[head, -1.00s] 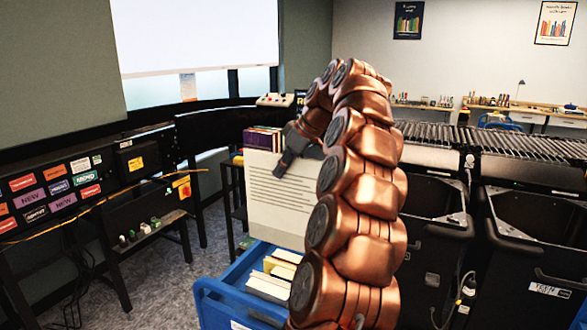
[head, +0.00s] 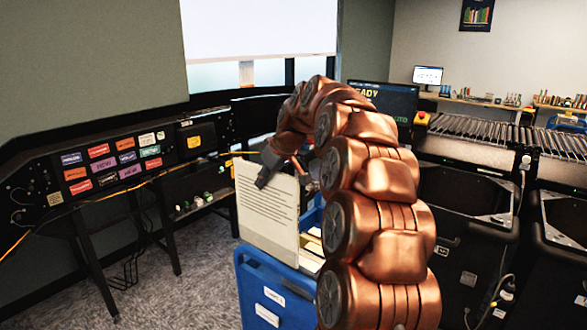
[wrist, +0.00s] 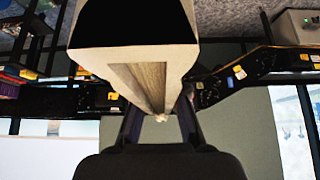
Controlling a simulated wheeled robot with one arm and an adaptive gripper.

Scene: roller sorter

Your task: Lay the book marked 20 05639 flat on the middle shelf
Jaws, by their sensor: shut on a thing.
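My gripper (head: 280,168) is shut on a pale cream book (head: 265,208) whose facing side carries lines of dark print. The book hangs upright, above and in front of the blue bin. In the wrist view the book (wrist: 128,62) is seen end-on between the fingers (wrist: 159,122), with its page edges showing. The mark 20 05639 cannot be read. A dark shelf unit with colourful books (wrist: 22,76) shows at the left of the wrist view; its middle shelf cannot be made out clearly. In the head view my arm and the book hide that area.
A blue bin (head: 262,285) with pale books inside stands below the held book. A black panel with coloured labels (head: 60,185) is at left. Black bins (head: 465,225) and a roller conveyor (head: 480,130) stand at right. Grey carpet (head: 170,285) is free at lower left.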

